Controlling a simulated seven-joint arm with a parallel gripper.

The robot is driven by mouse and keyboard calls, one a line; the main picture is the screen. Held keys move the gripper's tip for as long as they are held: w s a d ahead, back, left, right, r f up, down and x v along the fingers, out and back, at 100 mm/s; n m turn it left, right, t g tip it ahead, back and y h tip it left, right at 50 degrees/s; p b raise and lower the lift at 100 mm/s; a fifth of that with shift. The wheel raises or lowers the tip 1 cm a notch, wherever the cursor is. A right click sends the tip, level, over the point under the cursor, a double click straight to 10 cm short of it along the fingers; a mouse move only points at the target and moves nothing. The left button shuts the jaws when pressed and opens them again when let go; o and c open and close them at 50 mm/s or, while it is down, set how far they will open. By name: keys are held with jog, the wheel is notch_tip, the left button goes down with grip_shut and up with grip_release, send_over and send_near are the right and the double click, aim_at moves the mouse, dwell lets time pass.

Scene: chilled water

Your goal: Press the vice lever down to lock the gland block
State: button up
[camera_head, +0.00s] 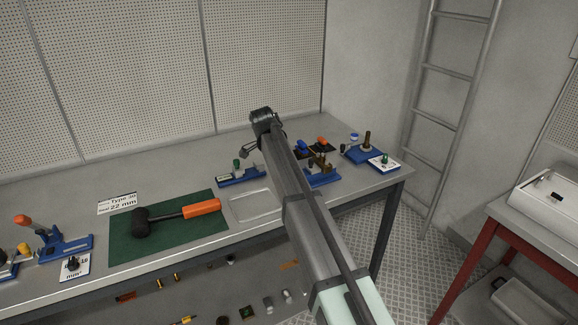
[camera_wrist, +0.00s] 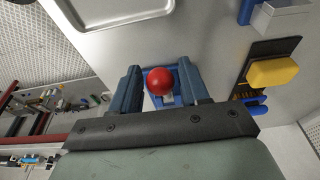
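In the wrist view a red ball knob (camera_wrist: 160,81) shows between the two fingers of my gripper (camera_wrist: 159,66), over a blue base (camera_wrist: 181,73). It looks like a lever end. The fingers are apart, with a gap on each side of the knob, and hold nothing; I cannot tell their height relative to it. In the head view my arm reaches over the bench and hides the knob. A blue fixture (camera_head: 322,179) shows just right of the arm, and another with a green knob (camera_head: 240,177) stands to its left. I cannot make out the gland block.
A shallow tray (camera_head: 236,211) lies left of the arm. A black mallet (camera_head: 140,222) with an orange handle lies on a green mat (camera_head: 122,248). A blue clamp (camera_head: 70,246) stands far left. A yellow block (camera_wrist: 272,72) on a dark strip is right of my gripper.

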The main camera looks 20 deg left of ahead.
jog(key=shift+a+r, duration=0.1)
jog(key=shift+a, duration=0.05)
jog(key=shift+r, duration=2.95)
jog(key=shift+s, duration=0.1)
